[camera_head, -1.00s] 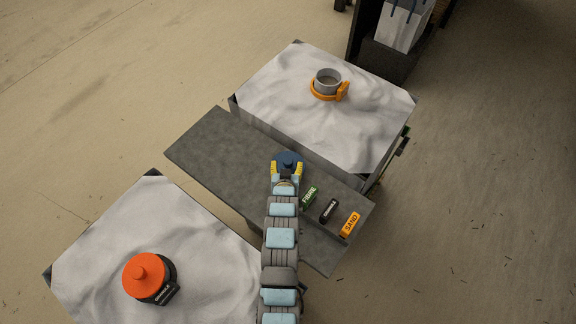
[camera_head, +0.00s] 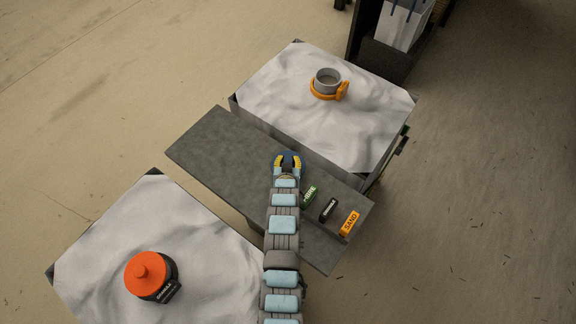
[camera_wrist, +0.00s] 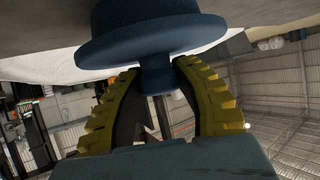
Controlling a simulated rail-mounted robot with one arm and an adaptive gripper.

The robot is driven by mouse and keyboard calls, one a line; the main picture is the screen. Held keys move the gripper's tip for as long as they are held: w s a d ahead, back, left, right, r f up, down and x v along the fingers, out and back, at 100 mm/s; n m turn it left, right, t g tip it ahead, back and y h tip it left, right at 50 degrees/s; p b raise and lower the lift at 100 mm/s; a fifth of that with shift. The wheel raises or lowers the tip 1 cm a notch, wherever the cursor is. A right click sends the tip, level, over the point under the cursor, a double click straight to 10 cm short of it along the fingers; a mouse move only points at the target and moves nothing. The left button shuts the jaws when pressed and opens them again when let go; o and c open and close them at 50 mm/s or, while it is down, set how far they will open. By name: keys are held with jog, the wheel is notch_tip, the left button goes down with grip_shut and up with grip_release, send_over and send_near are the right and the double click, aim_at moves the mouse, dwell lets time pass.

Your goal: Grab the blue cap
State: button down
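The blue cap (camera_wrist: 150,37) shows in the wrist view as a wide dark-blue disc with a narrower knob facing my gripper. My gripper (camera_wrist: 162,70) has its two yellow ribbed fingers bowed, with their tips closed in on both sides of the knob. In the head view my gripper (camera_head: 287,158) is over the grey table (camera_head: 215,145), near its far edge, and the blue cap is mostly hidden by the fingers. I cannot tell whether the cap touches the table.
Green (camera_head: 309,196), black (camera_head: 328,210) and orange (camera_head: 350,223) labelled blocks lie right of my arm. A white-topped box (camera_head: 270,85) behind holds a grey cup in an orange ring (camera_head: 328,88). An orange-capped black container (camera_head: 150,275) stands on the front-left white surface (camera_head: 90,235).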

aim_at(288, 160)
jog(key=shift+r, duration=0.15)
jog(key=shift+r, duration=0.55)
notch_tip(288, 160, up, 2)
jog(key=shift+r+b, duration=0.1)
jog(key=shift+b, duration=0.25)
jog(key=a+r+b+v, duration=0.1)
jog(key=b+v, duration=0.2)
jog(key=v, duration=1.3)
jog(key=shift+r, duration=0.4)
